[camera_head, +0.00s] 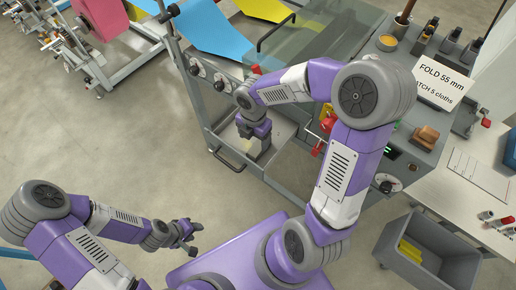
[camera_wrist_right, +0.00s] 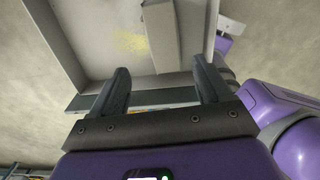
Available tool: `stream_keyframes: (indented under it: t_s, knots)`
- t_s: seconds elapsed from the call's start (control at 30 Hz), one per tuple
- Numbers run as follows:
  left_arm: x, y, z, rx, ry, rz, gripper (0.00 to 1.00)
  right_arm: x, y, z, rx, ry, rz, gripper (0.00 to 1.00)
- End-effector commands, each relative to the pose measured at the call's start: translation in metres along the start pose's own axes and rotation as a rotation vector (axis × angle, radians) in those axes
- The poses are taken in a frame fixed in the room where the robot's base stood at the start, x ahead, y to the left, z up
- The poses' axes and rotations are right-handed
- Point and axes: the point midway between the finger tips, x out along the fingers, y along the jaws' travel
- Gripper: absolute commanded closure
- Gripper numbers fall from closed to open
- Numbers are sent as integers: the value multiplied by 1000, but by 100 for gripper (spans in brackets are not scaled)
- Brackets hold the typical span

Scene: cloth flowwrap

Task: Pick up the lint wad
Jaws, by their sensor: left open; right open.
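No clear lint wad stands out. A faint patch of yellow specks (camera_wrist_right: 130,43) lies on the grey tray floor in the right wrist view, and I cannot tell whether it is the lint. My right gripper (camera_wrist_right: 161,78) is open, with nothing seen between its fingers, and points toward the tray (camera_wrist_right: 93,40). In the head view my right gripper (camera_head: 257,152) hangs over the low tray at the machine's front, which it partly hides. My left gripper (camera_head: 194,240) is open and empty over the floor at lower left.
A light bar (camera_wrist_right: 160,35) runs beside the specks in the tray. The machine's frame and red-handled controls (camera_head: 318,148) stand close to my right arm. A grey bin (camera_head: 428,262) with yellow cloths is at lower right. The floor at left is free.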

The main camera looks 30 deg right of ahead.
Motion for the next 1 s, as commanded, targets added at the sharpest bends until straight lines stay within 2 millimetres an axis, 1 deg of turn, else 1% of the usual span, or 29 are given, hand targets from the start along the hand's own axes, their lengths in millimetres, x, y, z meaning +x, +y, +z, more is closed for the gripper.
stream_keyframes:
  t_s: [0.03,0.17,0.33,0.43,0.53,0.77,1.0]
  knots:
    - [2,-1,0,0,0,0,57,8,-1,0,1,2,-2,22]
    - [6,-2,0,0,0,0,57,22,-2,0,1,2,-2,22]
    - [15,-6,-1,0,0,0,57,48,-9,-1,1,3,-3,22]
    - [19,-7,-1,0,0,0,57,60,-9,-1,0,2,-3,22]
    - [20,-8,-1,0,0,0,57,66,-9,-2,1,3,-1,22]
    - [19,-7,-1,0,0,0,57,66,-8,-1,1,2,0,22]
    - [19,-7,-1,0,0,0,57,65,-8,-1,1,1,0,59]
